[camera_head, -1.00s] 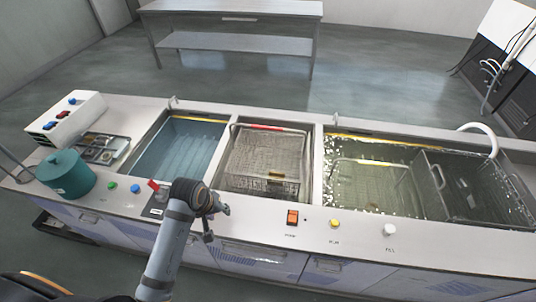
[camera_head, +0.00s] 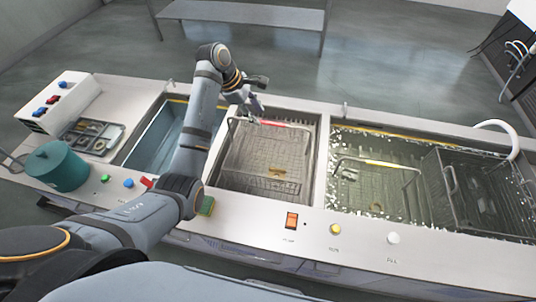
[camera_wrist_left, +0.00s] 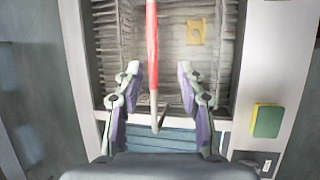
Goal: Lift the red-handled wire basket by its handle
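The red-handled wire basket (camera_head: 262,160) sits in the middle tank, with its red handle (camera_head: 285,125) raised along the far side. A small brass-coloured piece (camera_head: 277,170) lies in it. My left gripper (camera_head: 256,110) is over the handle's left end. In the left wrist view, my left gripper (camera_wrist_left: 158,72) is open, and the red handle bar (camera_wrist_left: 152,45) runs lengthwise between its two fingers, with a visible gap on both sides. I cannot tell how far above the bar the fingertips are. My right gripper is not in view.
A blue-lined tank (camera_head: 150,150) is left of the basket, partly behind my left arm. The right tank holds water, another wire basket with an orange-yellow handle (camera_head: 372,162) and a dark mesh basket (camera_head: 470,195). A teal pot (camera_head: 57,168) and a green-yellow sponge (camera_head: 206,206) are on the counter.

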